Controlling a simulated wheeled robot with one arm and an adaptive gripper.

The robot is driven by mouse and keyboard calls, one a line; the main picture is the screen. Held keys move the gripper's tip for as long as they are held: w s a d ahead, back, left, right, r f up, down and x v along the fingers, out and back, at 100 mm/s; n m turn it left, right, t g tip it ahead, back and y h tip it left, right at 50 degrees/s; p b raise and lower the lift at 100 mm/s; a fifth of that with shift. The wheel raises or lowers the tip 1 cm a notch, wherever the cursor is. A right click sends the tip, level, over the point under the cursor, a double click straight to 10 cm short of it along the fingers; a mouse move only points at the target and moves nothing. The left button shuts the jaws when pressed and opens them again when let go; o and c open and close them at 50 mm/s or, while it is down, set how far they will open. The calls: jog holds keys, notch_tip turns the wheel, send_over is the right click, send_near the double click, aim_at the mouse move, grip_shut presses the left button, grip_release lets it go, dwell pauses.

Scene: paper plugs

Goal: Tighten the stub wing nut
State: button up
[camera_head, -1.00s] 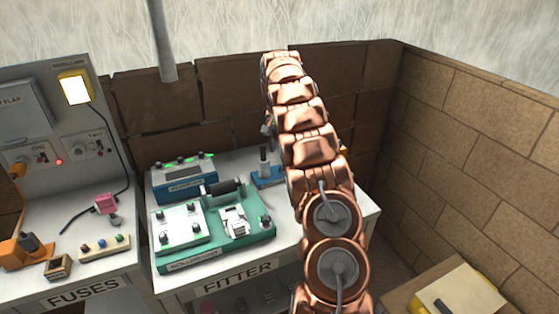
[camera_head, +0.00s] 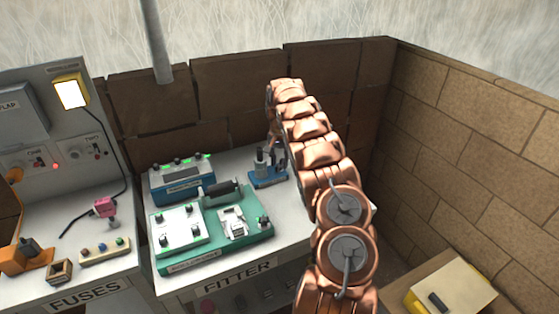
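A small blue stand (camera_head: 268,179) with grey upright posts (camera_head: 261,160) sits at the back of the white FITTER bench. I cannot make out a wing nut at this size; whether it is on this stand I cannot tell. My copper arm rises from the lower right and bends over at the back. My gripper (camera_head: 277,151) shows only in part, pointing down beside the posts at the stand's right side. My own arm links hide some of it. Whether it touches anything, and whether its fingers are open or shut, I cannot tell.
A green machine (camera_head: 257,233) with a dark roller (camera_head: 222,188) and a blue box (camera_head: 182,180) stand left on the bench (camera_head: 298,224). The FUSES bench (camera_head: 90,272) is farther left. A brick wall (camera_head: 470,160) closes the right. A yellow box (camera_head: 455,287) lies lower right.

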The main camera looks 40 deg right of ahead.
jog(key=shift+f, duration=0.5)
grip_shut()
